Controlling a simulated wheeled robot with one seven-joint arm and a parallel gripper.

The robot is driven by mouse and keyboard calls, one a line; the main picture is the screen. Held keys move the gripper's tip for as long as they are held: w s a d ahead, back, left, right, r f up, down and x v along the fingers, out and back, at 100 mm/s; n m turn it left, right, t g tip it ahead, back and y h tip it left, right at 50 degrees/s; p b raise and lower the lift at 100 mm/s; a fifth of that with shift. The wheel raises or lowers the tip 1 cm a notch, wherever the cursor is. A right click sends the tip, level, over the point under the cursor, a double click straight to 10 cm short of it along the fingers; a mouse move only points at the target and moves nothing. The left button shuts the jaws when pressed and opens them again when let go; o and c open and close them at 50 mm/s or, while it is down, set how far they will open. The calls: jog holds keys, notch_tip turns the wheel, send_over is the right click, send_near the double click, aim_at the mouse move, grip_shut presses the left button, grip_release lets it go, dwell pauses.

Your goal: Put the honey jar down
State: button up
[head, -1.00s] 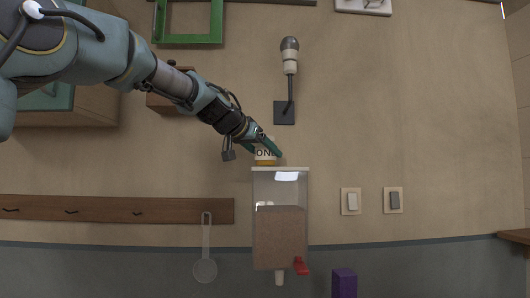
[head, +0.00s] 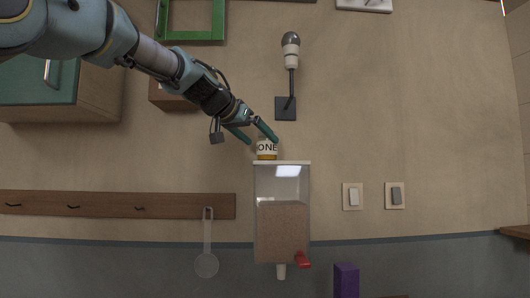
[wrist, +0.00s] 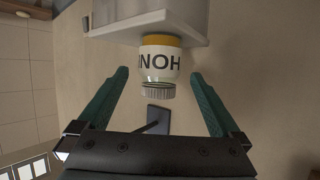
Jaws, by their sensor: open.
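The honey jar (head: 267,149) stands upright on the flat top of the clear wall dispenser (head: 283,188). Its white label shows part of the lettering, with amber below. My gripper (head: 258,132) is open just above the jar, its teal fingers spread apart. In the wrist view the jar (wrist: 159,62) appears upside down, with its grey lid toward me and its base against the pale dispenser top (wrist: 140,24). The wrist view shows my gripper (wrist: 158,80) with a clear gap between each finger and the jar.
A wall lamp (head: 290,70) is above the dispenser. A green frame (head: 190,35) and a teal-doored cabinet (head: 70,85) are at upper left. A hook rail (head: 110,205) with a ladle (head: 207,250) is at left. Switches (head: 353,197) are at right.

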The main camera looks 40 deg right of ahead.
jog(key=b+v, duration=0.2)
jog(key=v, duration=0.5)
jog(key=shift+a, duration=0.2)
jog(key=w+a+f+n+t+y, duration=0.1)
jog(key=w+a+f+n+y, duration=0.15)
jog(key=w+a+f, duration=0.4)
jog(key=w+a+f+n+y, duration=0.25)
jog(key=a+f, duration=0.45)
jog(key=f, duration=0.5)
jog(key=w+a+f+n+t+y, duration=0.1)
jog(key=w+a+f+n+y, duration=0.15)
jog(key=w+a+f, duration=0.5)
jog(key=s+a+f+n+g+y, duration=0.1)
jog(key=s+a+f+n+y, duration=0.15)
jog(key=a+f, duration=0.6)
jog(key=s+a+f+n+y, duration=0.15)
jog(key=s+a+f, duration=0.25)
jog(key=a+f, duration=0.45)
jog(key=s+a+f+n+g+y, duration=0.1)
jog(key=s+a+f+n+g, duration=0.1)
jog(key=s+a+f, duration=0.7)
jog(key=shift+s+a+n, duration=0.55)
jog(key=shift+s+a, duration=0.05)
jog(key=shift+s, duration=0.05)
